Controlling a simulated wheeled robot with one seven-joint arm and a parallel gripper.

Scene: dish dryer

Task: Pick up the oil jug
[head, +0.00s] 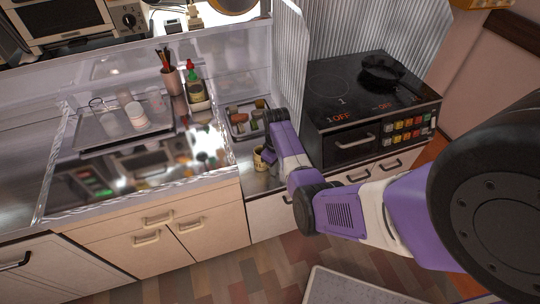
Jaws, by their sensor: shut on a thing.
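The oil jug (259,162) looks like a small yellowish vessel at the counter section between the dish area and the stove. It appears upright. My gripper (268,152) is at its upper right side, at the end of my purple arm, and is shut on it. The fingertips are small and dark here, and the wrist partly hides the contact. I cannot tell whether the jug's base touches the surface.
A tray of small jars (236,122) sits just behind the jug. A black stove (335,105) with a pan (383,72) stands to the right. A red-capped bottle (194,88), a utensil holder (171,80) and a dish tray (97,130) are at left.

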